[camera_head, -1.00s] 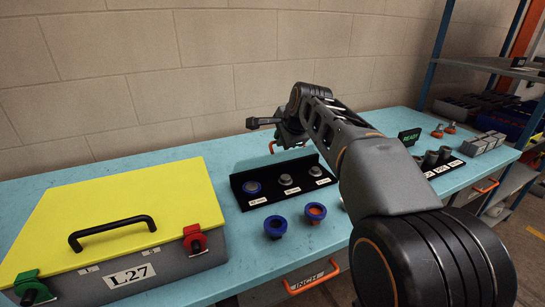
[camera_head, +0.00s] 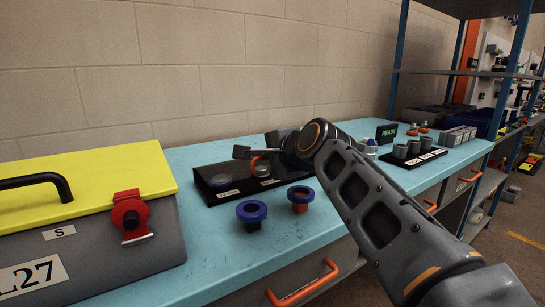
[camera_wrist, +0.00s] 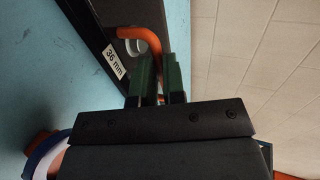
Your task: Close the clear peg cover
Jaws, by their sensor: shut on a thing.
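The black peg stand (camera_head: 208,196) lies on the blue bench, with grey round pegs and white size labels. A "36 mm" label (camera_wrist: 115,61) shows in the wrist view. The clear cover itself is hard to make out, and I cannot tell its angle. A curved orange handle (camera_wrist: 151,39) runs between my green fingertips; a bit of orange shows at the stand in the head view (camera_head: 258,160). My gripper (camera_wrist: 158,75) is shut on this handle.
Two blue-rimmed fittings, left (camera_head: 252,213) and right (camera_head: 300,196), stand before the stand. A grey case with a yellow lid (camera_head: 90,195) is at the left. A green READY sign (camera_head: 386,134) and grey cylinders (camera_head: 414,151) stand right. The wall (camera_head: 200,80) is close behind.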

